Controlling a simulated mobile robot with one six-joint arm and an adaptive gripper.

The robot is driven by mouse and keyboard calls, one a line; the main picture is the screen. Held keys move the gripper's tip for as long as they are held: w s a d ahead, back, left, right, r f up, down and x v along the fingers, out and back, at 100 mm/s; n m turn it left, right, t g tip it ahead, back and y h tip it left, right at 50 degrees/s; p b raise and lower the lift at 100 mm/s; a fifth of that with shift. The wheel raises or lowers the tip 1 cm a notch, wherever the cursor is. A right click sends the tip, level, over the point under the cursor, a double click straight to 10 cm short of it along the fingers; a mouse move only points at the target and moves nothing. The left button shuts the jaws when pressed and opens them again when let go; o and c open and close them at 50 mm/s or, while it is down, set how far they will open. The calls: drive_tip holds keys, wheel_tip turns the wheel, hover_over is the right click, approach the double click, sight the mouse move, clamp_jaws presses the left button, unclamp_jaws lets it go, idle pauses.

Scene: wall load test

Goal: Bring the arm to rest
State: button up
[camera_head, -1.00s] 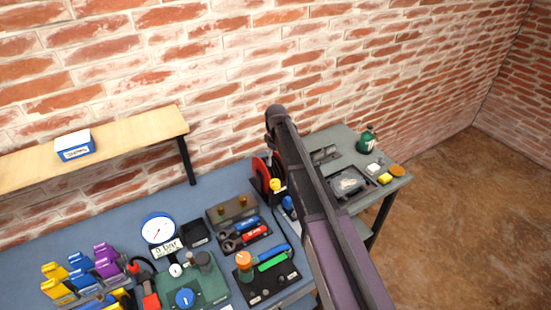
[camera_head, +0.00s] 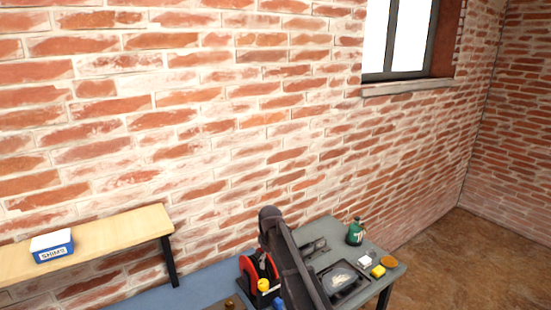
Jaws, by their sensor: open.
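My arm (camera_head: 291,262) rises from the bottom edge of the head view, dark and with a rounded upper end. It stands in front of the bench and hides part of it, between the red reel and the black tray. My gripper does not show in this view.
A wooden shelf (camera_head: 115,230) with a blue-and-white SHIMS box (camera_head: 52,246) is at the left. A red reel (camera_head: 249,273) is left of my arm. Right of it, a grey table (camera_head: 376,250) carries a black tray (camera_head: 366,291) and a green bottle (camera_head: 354,232). A window (camera_head: 408,38) is above.

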drive_tip(key=s+d+f+m+b, duration=0.2)
drive_tip(key=s+d+m, duration=0.3)
drive_tip(key=s+d, duration=0.5)
drive_tip(key=s+d+f+m+b, duration=0.2)
drive_tip(key=s+d+m, duration=0.3)
drive_tip(key=s+d, duration=0.4)
drive_tip(key=s, duration=0.5)
drive_tip(key=shift+d, duration=0.35)
